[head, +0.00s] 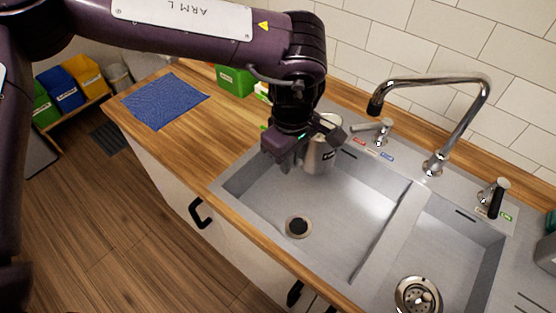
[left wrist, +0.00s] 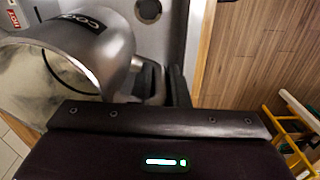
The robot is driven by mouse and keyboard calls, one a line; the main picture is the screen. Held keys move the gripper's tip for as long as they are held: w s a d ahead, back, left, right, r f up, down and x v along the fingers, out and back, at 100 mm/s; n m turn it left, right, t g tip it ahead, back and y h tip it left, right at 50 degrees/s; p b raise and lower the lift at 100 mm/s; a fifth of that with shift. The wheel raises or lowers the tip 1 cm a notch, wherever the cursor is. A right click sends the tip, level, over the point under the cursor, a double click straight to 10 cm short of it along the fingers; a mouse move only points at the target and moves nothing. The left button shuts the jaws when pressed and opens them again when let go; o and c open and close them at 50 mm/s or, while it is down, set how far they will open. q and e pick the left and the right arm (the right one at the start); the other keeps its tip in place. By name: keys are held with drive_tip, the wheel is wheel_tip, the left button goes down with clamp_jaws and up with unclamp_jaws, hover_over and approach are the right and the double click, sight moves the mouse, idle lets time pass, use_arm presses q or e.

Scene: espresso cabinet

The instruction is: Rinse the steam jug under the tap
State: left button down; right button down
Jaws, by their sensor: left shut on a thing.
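The steam jug (head: 318,157) is a silver metal jug with a dark label, over the back left part of the left sink basin (head: 335,230). My left gripper (head: 304,142) is shut on it and hides much of its upper part. In the left wrist view the jug (left wrist: 112,50) shows its label and its wide, pale-looking mouth. The chrome tap (head: 484,92) arches from behind the sink, its dark-tipped spout up and right of the jug, apart from it. A lever (head: 372,127) with red and blue labels stands beside the jug. My right gripper is out of view.
A smaller right basin (head: 465,245) has a strainer (head: 418,295). A black-handled lever (head: 496,196) stands at the sink's right rear. A blue cloth (head: 165,100) and green box (head: 234,80) lie on the wooden counter. The left basin's drain (head: 298,226) is clear.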

sight(333, 154)
use_arm(q)
drive_tip(key=d, duration=0.1)
drive_tip(key=w+d+f+b, duration=0.1)
drive_tip(key=d, duration=0.1)
drive_tip(key=w+d, duration=0.1)
drive_tip(key=d, duration=0.1)
drive_tip(key=shift+w+d+f, duration=0.1)
drive_tip(key=shift+f, duration=0.05)
drive_tip(key=shift+w+d+f, duration=0.1)
drive_tip(key=shift+w+d, duration=0.15)
drive_tip(key=shift+d, duration=0.4)
drive_tip(key=shift+w+d+f, duration=0.15)
drive_tip(key=shift+w+d, duration=0.15)
drive_tip(key=shift+d, duration=0.3)
drive_tip(key=shift+w+d+f, duration=0.1)
drive_tip(key=shift+w+d, duration=0.15)
drive_tip(key=shift+d, duration=0.4)
